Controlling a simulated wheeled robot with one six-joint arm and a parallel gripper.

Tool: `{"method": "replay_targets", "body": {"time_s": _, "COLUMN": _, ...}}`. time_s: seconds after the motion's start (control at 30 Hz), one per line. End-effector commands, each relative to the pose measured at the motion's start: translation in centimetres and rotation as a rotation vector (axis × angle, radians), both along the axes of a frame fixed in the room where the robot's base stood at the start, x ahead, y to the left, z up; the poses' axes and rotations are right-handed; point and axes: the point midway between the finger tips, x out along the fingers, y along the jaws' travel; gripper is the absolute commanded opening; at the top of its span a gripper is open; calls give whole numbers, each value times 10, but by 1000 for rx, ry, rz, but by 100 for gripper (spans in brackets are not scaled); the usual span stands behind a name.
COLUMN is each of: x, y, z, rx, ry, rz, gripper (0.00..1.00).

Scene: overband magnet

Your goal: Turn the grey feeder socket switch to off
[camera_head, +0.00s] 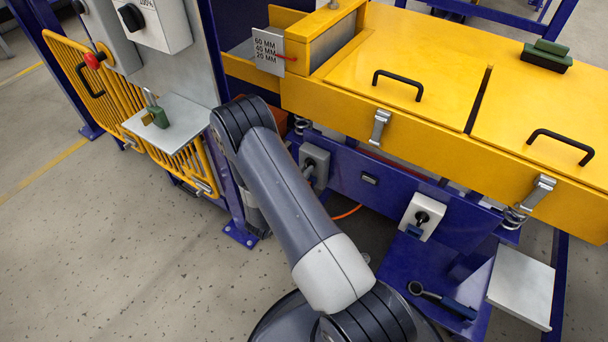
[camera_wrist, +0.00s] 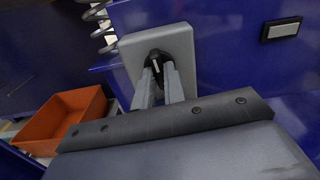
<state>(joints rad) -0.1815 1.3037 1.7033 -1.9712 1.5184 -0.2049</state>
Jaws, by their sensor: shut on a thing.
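The grey feeder socket (camera_wrist: 183,50) is a grey box on the blue beam, with a round black switch knob (camera_wrist: 157,57) on its face. A pale mark shows on the knob, close to upright in the wrist view. My gripper (camera_wrist: 159,74) is shut on the knob, one finger on each side, and partly covers it. In the head view the grey socket (camera_head: 318,154) sits just right of my arm.
An orange bin (camera_wrist: 66,117) stands below left of the socket, with a coil spring (camera_wrist: 98,20) above. A small label plate (camera_wrist: 281,29) is on the beam to the right. A white socket (camera_head: 427,209) is further right. The yellow trough (camera_head: 400,65) overhangs the beam.

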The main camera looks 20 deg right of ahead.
Motion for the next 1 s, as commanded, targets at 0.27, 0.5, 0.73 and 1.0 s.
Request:
{"method": "replay_targets", "body": {"time_s": 0.27, "x": 0, "y": 0, "z": 0, "rx": 40, "ry": -60, "rz": 0, "gripper": 0}}
{"method": "replay_targets", "body": {"time_s": 0.5, "x": 0, "y": 0, "z": 0, "rx": 45, "ry": -68, "rz": 0, "gripper": 0}}
{"method": "replay_targets", "body": {"time_s": 0.73, "x": 0, "y": 0, "z": 0, "rx": 45, "ry": -68, "rz": 0, "gripper": 12}}
{"method": "replay_targets", "body": {"time_s": 1.0, "x": 0, "y": 0, "z": 0, "rx": 45, "ry": -68, "rz": 0, "gripper": 33}}
